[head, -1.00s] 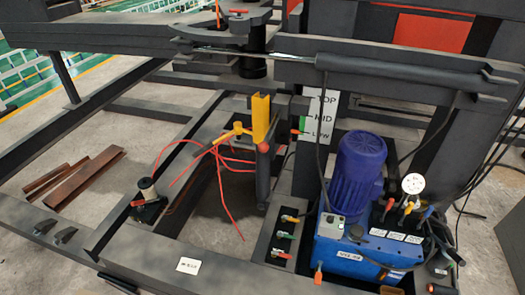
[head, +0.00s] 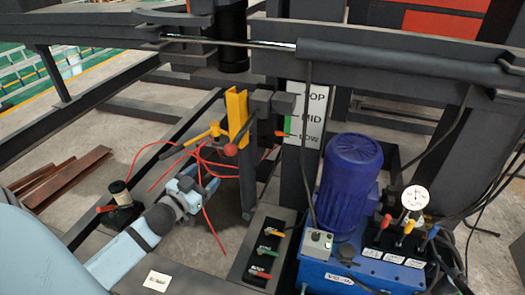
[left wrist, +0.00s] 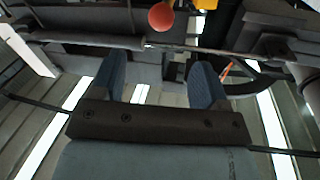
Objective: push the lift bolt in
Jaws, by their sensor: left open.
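A red ball knob (head: 230,150) sits at the foot of a yellow upright bracket (head: 237,115) on a dark post; it may be the end of the lift bolt, but I cannot tell how far in the bolt is. The knob also shows at the top of the left wrist view (left wrist: 162,16). My right gripper is not in view.
A blue pump unit (head: 345,272) with a motor (head: 348,180) stands at the right. Loose red cables (head: 212,215) hang around my left gripper. A TOP/MID/LOW plate (head: 311,118) is behind the post. Dark beams surround the area.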

